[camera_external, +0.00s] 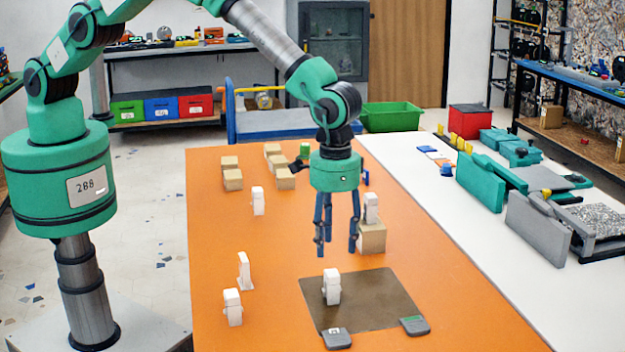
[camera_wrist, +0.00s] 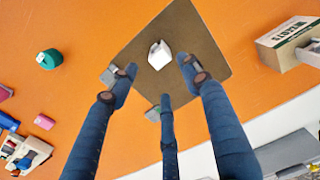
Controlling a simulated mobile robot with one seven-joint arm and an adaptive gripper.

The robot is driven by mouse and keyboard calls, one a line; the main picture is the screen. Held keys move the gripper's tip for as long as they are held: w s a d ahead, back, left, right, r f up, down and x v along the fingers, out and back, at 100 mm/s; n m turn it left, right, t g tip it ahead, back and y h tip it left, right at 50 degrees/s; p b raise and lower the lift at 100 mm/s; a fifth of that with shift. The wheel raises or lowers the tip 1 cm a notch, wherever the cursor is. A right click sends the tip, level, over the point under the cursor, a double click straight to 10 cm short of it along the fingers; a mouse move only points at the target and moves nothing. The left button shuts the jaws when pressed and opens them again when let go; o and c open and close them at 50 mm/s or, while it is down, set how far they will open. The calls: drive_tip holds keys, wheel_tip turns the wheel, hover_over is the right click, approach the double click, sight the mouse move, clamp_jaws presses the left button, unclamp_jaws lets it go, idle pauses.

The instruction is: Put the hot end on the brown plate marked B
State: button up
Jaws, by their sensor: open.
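The brown plate (camera_external: 385,290) lies on the orange table, with two grey tags at its near edge; their letters are too small to read. A white upright part (camera_external: 331,286) stands on the plate; it also shows in the wrist view (camera_wrist: 159,54) between my fingers. Other white parts stand left (camera_external: 258,200), near left (camera_external: 232,307) and on a cardboard box (camera_external: 371,207). I cannot tell for sure which one is the hot end. My gripper (camera_external: 337,245) has its blue fingers spread, pointing down, empty, above the table. The plate also shows in the wrist view (camera_wrist: 205,35).
A slim white part (camera_external: 244,270) stands on the left. Several cardboard boxes (camera_external: 232,180) and a green round piece (camera_external: 304,151) are at the back. The cardboard box (camera_external: 373,239) stands close behind the plate. Teal and grey machines (camera_external: 537,225) line the white surface at right.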

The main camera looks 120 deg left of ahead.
drive_tip(key=shift+r, duration=0.95)
drive_tip(key=shift+r, duration=0.1)
drive_tip(key=s+d+r+m+t, duration=0.1)
drive_tip(key=s+r, duration=0.7)
drive_tip(key=r, duration=0.4)
drive_tip(key=s+d+r+m+t, duration=0.1)
drive_tip(key=s+d+r+m, duration=0.1)
drive_tip(key=s+r, duration=0.7)
drive_tip(key=s+d+r+m+t, duration=0.1)
drive_tip(key=s+r, duration=0.5)
drive_tip(key=r, duration=0.8)
drive_tip(key=s+d+r+m, duration=0.1)
drive_tip(key=s+r, duration=0.1)
drive_tip(key=s, duration=0.4)
drive_tip(key=s+r+m+t, duration=0.1)
drive_tip(key=s+r, duration=0.2)
drive_tip(key=s, duration=0.2)
drive_tip(key=s+d+r+m, duration=0.1)
drive_tip(key=s+r, duration=0.1)
drive_tip(key=s, duration=0.4)
drive_tip(key=s+d+f+m+t, duration=0.1)
drive_tip(key=s+f+m, duration=0.1)
drive_tip(key=s, duration=1.7)
drive_tip(key=shift+s+f+t, duration=0.15)
drive_tip(key=shift+f+t, duration=0.05)
drive_tip(key=shift+t, duration=0.1)
drive_tip(key=shift+f, duration=0.1)
